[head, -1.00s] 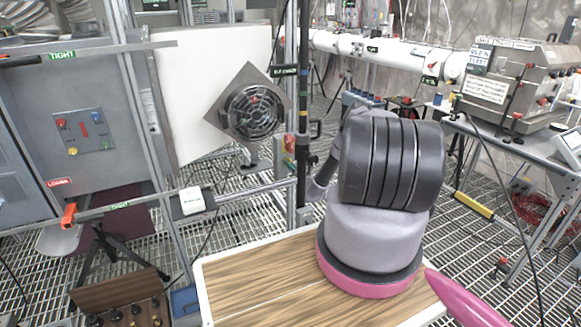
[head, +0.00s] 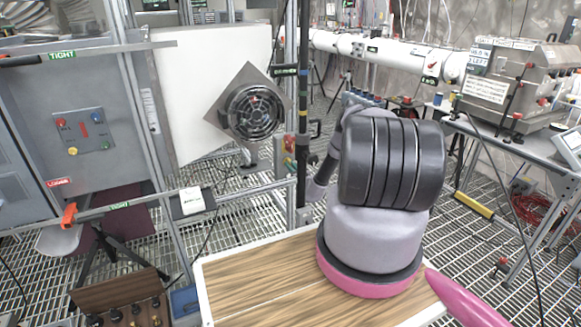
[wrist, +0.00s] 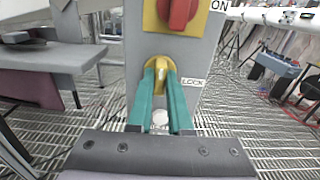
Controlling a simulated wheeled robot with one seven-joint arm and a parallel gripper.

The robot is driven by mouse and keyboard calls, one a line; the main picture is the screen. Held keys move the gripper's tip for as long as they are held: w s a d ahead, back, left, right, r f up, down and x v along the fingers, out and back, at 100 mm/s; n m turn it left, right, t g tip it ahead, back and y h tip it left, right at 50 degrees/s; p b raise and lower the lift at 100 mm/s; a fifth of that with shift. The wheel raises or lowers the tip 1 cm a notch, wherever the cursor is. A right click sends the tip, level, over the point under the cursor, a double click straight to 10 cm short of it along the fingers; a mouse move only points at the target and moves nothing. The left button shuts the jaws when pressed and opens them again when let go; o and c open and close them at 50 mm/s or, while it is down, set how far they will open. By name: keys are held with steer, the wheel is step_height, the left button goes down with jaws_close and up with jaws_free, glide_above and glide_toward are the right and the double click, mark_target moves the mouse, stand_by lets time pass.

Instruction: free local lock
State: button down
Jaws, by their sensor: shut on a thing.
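In the wrist view, a yellow lock piece (wrist: 151,60) sits on the front of a grey box beside a white label reading LOCK (wrist: 193,82). My gripper (wrist: 159,68) has two teal fingers shut on this piece, which hides much of it. Above it, a red knob (wrist: 178,12) sits on a yellow plate (wrist: 152,18), with ON printed at its right. In the head view my arm's large dark and grey links stand at centre right, and the gripper itself cannot be made out there.
A wood-topped table (head: 262,278) is in front. A grey cabinet panel (head: 85,130) with coloured buttons stands left, and a fan on a diamond plate (head: 252,112) stands near a black vertical pole (head: 303,100). A metal bench (head: 515,135) is right. The floor is steel grating.

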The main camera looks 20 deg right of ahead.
steer(key=shift+f, duration=0.1)
steer(key=c, duration=0.8)
jaws_free()
steer(key=shift+c, duration=0.2)
steer(key=s, duration=1.1)
steer(key=shift+d, duration=0.2)
